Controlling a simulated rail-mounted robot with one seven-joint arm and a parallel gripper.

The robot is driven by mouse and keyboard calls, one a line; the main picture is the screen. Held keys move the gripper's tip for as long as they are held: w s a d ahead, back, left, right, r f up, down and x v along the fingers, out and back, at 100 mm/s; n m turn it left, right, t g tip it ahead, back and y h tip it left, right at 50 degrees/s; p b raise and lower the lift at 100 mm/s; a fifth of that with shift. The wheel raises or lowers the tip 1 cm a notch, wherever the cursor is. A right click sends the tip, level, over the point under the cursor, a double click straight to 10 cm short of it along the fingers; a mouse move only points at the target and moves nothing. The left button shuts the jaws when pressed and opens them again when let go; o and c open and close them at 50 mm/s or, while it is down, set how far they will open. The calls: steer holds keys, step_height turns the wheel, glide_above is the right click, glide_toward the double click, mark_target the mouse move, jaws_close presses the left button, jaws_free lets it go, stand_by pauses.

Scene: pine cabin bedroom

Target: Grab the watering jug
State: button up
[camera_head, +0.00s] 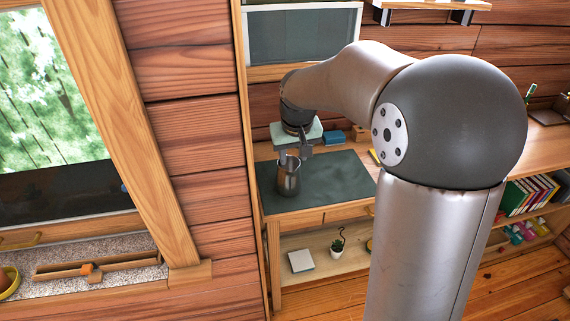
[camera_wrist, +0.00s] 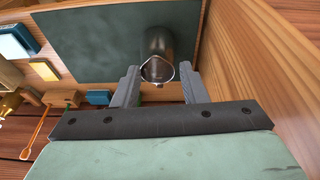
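The watering jug is a dark grey metal jug (camera_head: 288,182) standing upright on the dark green mat (camera_head: 335,185) of the desk. In the wrist view the jug (camera_wrist: 156,42) lies ahead of my fingers, its rim facing the camera. My gripper (camera_head: 295,156) is at the jug's top, fingers pointing down. In the wrist view my gripper (camera_wrist: 158,70) is open, with one finger on each side of the jug's rim and visible gaps. I cannot tell how far the fingers reach down past the rim.
A wooden wall panel (camera_head: 247,120) rises close to the desk's left side. A blue box (camera_head: 333,137) sits at the desk's back. Below, a shelf holds a small potted cactus (camera_head: 337,244) and a pale book (camera_head: 301,260). The mat around the jug is clear.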

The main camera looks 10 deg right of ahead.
steer(key=w+t, duration=0.1)
steer(key=w, duration=1.1)
steer(key=x, duration=0.3)
steer(key=p+x, duration=0.1)
steer(key=x, duration=0.3)
steer(key=p+x, duration=0.1)
steer(key=x, duration=0.3)
steer(key=shift+w+d+f, duration=0.1)
steer(key=shift+w+d, duration=0.15)
steer(key=shift+p+x, duration=0.8)
steer(key=shift+x, duration=2.05)
steer(key=shift+s+a, duration=0.1)
steer(key=shift+a, duration=0.05)
jaws_close()
